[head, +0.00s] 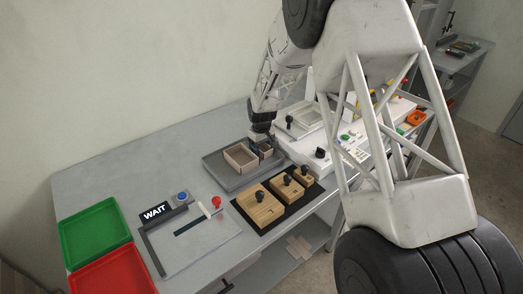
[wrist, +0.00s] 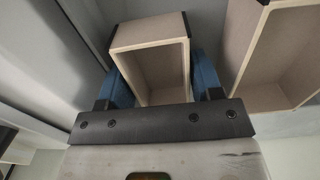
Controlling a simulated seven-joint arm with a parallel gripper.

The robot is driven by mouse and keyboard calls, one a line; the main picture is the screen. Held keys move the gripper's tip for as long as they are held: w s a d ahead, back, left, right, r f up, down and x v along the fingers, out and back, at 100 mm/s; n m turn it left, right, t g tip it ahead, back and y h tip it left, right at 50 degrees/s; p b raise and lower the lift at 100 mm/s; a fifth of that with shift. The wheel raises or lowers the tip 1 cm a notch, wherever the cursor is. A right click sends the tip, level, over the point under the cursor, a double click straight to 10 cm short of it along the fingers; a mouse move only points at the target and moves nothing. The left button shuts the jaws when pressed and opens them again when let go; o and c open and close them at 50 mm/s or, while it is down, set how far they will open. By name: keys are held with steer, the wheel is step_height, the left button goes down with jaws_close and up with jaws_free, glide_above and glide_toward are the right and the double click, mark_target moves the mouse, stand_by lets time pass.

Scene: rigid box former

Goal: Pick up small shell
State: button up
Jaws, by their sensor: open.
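The small shell (wrist: 150,38), an open pale wooden box frame, sits between the two blue fingers of my gripper (wrist: 163,82) in the wrist view. The fingers stand on either side of it; I cannot tell whether they touch it. My gripper is open. In the head view my gripper (head: 263,147) is low over the grey tray (head: 222,171), and it mostly hides the small shell. A larger shell (head: 240,157) lies on the tray just left of it. It also shows in the wrist view (wrist: 268,95) on the right.
Wooden blocks with black knobs (head: 261,208) stand on a black mat in front of the tray. A white fixture (head: 345,135) is to the right. A WAIT sign (head: 155,213), a green tray (head: 93,234) and a red tray (head: 115,273) are at left. The back left table is clear.

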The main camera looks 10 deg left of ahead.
steer(key=c, duration=0.6)
steer(key=shift+o, duration=0.2)
step_height(320, 180, up, 10)
stand_by(0.4)
steer(key=shift+d, duration=0.1)
stand_by(0.5)
steer(key=w+d+r+m, duration=0.2)
steer(key=d+r, duration=0.3)
steer(key=d, duration=0.4)
steer(key=w+d+r+m, duration=0.2)
steer(key=d+r+m, duration=0.2)
steer(key=d, duration=0.5)
steer(key=w+d+r+m, duration=0.2)
steer(key=d+r, duration=0.4)
steer(key=d, duration=0.4)
steer(key=shift+r+m, duration=0.15)
steer(key=shift+m, duration=0.35)
steer(key=shift+d, duration=0.1)
